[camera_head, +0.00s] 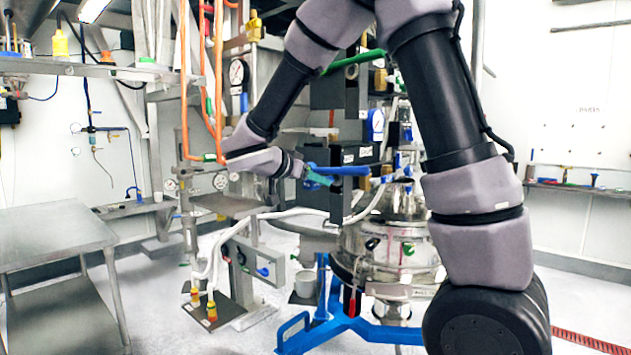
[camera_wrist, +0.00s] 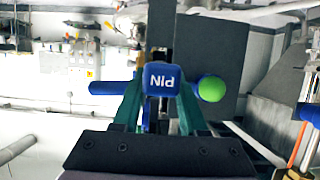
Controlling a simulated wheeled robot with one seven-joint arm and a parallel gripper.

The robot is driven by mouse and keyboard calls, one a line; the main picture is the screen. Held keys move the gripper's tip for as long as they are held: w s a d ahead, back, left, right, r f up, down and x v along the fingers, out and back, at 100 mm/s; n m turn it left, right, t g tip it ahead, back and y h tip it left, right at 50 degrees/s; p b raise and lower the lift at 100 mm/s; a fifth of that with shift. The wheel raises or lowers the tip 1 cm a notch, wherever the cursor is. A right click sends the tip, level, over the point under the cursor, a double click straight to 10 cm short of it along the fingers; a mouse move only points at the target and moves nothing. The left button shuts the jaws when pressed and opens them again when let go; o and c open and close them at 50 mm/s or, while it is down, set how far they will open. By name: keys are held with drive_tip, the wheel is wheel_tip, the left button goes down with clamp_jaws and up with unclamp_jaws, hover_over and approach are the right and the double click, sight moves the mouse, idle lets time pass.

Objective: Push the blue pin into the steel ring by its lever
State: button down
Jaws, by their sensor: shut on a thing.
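My gripper (camera_head: 312,176) reaches in from the left in the head view, its teal fingers closed at a blue bar. In the wrist view, my gripper (camera_wrist: 160,88) is shut on the pin's blue lever (camera_wrist: 162,79), a block lettered "PIN" that appears upside down between the fingers. The blue pin (camera_wrist: 106,88) sticks out to the left of the fingers. A green ball end with a blue collar (camera_wrist: 211,88) shows on the right. In the head view the blue pin (camera_head: 345,170) points right. I cannot make out the steel ring in either view.
Dark grey plates (camera_wrist: 212,48) stand right behind the lever. The steel sifter vessel (camera_head: 390,250) on a blue frame (camera_head: 350,325) is below and right. Orange hoses (camera_head: 215,80) hang close left of my wrist. A steel table (camera_head: 50,232) stands far left.

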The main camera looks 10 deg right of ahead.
drive_tip(key=shift+w+d, duration=0.8)
drive_tip(key=shift+d, duration=0.3)
drive_tip(key=shift+w+d, duration=0.75)
drive_tip(key=shift+d, duration=0.3)
drive_tip(key=shift+c, duration=1.8)
unclamp_jaws()
drive_tip(key=shift+a, duration=0.1)
drive_tip(key=v, duration=1)
drive_tip(key=shift+s+a, duration=0.25)
